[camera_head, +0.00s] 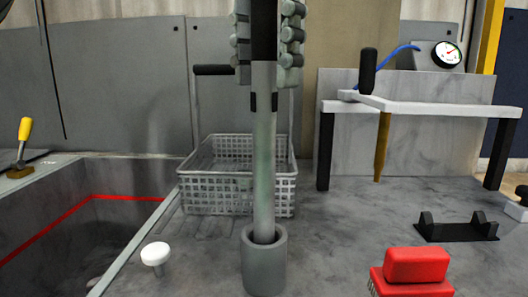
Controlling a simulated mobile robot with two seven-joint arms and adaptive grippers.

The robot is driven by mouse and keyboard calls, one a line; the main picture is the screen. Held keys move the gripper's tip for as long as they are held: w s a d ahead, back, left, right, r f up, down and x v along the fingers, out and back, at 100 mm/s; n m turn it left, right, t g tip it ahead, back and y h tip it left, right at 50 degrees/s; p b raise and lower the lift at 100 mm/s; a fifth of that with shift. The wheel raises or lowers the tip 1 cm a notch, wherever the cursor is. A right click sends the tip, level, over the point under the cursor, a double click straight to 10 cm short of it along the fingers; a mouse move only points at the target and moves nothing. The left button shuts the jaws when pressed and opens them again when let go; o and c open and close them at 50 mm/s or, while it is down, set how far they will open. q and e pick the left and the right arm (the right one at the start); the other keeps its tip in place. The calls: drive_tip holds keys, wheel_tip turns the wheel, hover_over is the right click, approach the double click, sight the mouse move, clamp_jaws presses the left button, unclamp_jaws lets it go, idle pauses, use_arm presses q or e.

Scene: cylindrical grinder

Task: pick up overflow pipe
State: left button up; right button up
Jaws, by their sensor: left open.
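The overflow pipe (264,170) stands upright in the middle of the head view. It is a long grey-green tube with its lower end inside a short grey cylindrical socket (265,270). Two small dark marks show at its sides in the upper part. Above them it looks black up to the top edge of the picture, where its upper end is cut off. I cannot make out either gripper in this view, and nothing is seen holding the pipe.
Grey segmented hoses (291,45) flank the pipe's top. A wire basket (216,194) stands behind it. A white knob (155,254) and a sunken trough (75,225) are left. A red brush (415,266), black bracket (456,229) and raised shelf (440,108) are right.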

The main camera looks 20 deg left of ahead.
use_arm(q)
drive_tip(key=shift+f, duration=0.3)
clamp_jaws()
idle(0.4)
